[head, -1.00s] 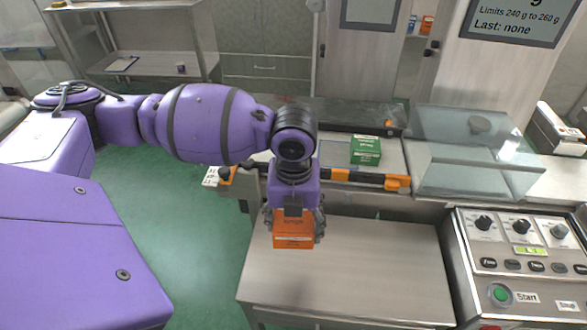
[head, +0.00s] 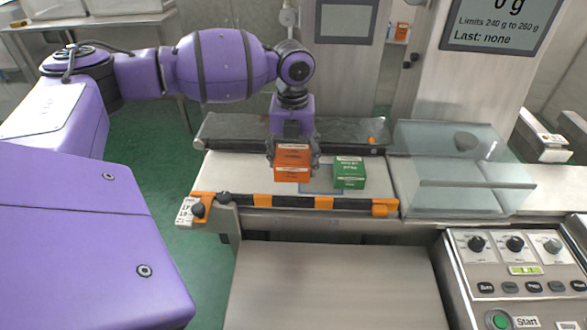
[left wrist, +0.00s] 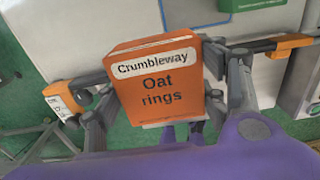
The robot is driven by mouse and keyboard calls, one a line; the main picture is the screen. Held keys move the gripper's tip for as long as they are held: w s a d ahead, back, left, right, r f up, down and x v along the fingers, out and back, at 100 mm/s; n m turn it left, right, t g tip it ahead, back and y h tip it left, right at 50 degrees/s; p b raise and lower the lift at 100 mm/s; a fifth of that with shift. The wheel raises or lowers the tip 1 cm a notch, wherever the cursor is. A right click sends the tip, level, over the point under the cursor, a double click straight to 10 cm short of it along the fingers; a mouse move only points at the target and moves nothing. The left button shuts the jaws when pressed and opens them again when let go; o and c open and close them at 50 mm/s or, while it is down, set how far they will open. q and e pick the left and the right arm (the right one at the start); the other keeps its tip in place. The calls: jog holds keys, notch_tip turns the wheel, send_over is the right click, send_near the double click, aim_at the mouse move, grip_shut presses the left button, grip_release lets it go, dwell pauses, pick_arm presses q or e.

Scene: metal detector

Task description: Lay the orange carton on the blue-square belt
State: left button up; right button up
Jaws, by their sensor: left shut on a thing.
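The orange carton (head: 292,164) is in my left gripper (head: 293,158), which is shut on it. The left wrist view shows the carton (left wrist: 162,85) between the two fingers, its label reading "Crumbleway Oat rings". In the head view the carton is over the pale belt (head: 232,172), beside the blue square outline (head: 318,190). I cannot tell whether its underside touches the belt. A green carton (head: 349,173) stands on the belt just to its right, a small gap away. My right gripper is not in view.
An orange-and-black striped rail (head: 290,202) runs along the belt's front edge. A clear guard (head: 450,170) covers the belt to the right. A bare table (head: 325,285) stands in front, with a control panel (head: 515,270) at the right.

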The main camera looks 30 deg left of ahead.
pick_arm(q)
jog(key=w+a+f, duration=0.1)
jog(key=w+f, duration=0.1)
jog(key=w+a+f, duration=0.3)
jog(key=w+f, duration=0.1)
jog(key=f, duration=0.1)
jog(key=shift+w+a+b, duration=0.15)
jog(key=shift+w+b, duration=0.25)
jog(key=shift+w+a+f, duration=0.1)
jog(key=shift+f, duration=1.6)
jog(key=shift+f, duration=0.1)
jog(key=o, duration=0.9)
jog(key=shift+f, duration=0.15)
jog(key=o, duration=0.4)
jog(key=shift+o, duration=0.2)
notch_tip(320, 180, up, 12)
jog(key=shift+r, duration=0.2)
